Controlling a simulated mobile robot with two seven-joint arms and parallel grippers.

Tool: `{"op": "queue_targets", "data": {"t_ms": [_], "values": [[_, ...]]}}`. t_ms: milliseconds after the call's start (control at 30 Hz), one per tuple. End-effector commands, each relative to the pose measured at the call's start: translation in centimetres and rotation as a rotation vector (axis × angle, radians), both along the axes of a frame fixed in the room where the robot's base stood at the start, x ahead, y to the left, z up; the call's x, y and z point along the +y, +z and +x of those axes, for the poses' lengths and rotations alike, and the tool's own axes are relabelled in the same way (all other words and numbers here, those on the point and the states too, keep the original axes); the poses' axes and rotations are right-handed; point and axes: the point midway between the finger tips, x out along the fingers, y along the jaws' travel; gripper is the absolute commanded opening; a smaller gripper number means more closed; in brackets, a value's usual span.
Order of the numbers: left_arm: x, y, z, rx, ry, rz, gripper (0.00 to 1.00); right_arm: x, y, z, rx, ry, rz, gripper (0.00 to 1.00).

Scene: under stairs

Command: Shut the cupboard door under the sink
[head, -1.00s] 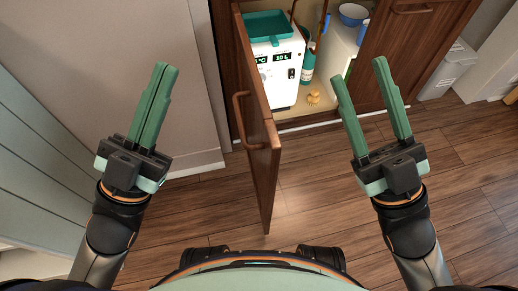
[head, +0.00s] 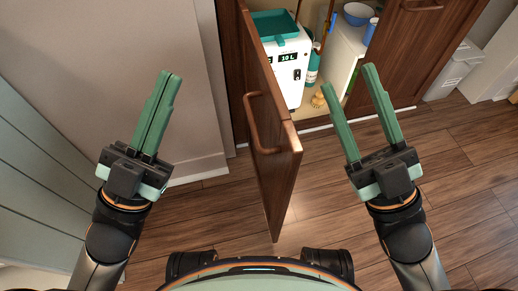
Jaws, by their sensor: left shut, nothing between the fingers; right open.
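The brown wooden cupboard door (head: 268,150) stands wide open, swung out towards me. Its curved handle (head: 252,125) is on the face turned to the left. The open cupboard holds a white appliance (head: 284,62) with a green tray on top. My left gripper (head: 168,76) is shut and empty, to the left of the door and apart from it. My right gripper (head: 350,77) is open and empty, to the right of the door, in front of the opening and apart from the door.
Inside the cupboard are a teal bottle (head: 313,68), a yellow-brown brush (head: 318,100) and a blue bowl (head: 357,13). A second door (head: 402,52) on the right is closed. White bins (head: 452,72) stand at far right. Wooden floor (head: 430,170) is clear; a wall (head: 165,45) rises on the left.

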Motion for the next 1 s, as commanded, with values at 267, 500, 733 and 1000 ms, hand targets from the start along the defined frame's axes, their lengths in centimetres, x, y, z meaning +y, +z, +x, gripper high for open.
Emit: {"op": "queue_targets", "data": {"t_ms": [267, 500, 733, 1000], "values": [[-4.4, -0.4, 0.2, 0.072, -0.269, 0.035, 0.00, -0.6, 2.2, 1.6, 0.093, -0.035, -0.006, 0.49], [-6.6, -6.8, -0.4, 0.389, -0.719, 0.195, 0.00, -1.8, 4.3, 4.5, 0.305, -0.104, -0.009, 0.49], [-0.2, -12.3, 0.0, 0.702, -0.843, 0.319, 0.00, -2.7, 4.2, 5.8, 0.448, -0.147, -0.011, 0.49], [1.3, -13.8, 0.4, 0.785, -0.853, 0.338, 0.00, -2.9, 3.9, 6.0, 0.465, -0.154, -0.012, 0.49]]}}
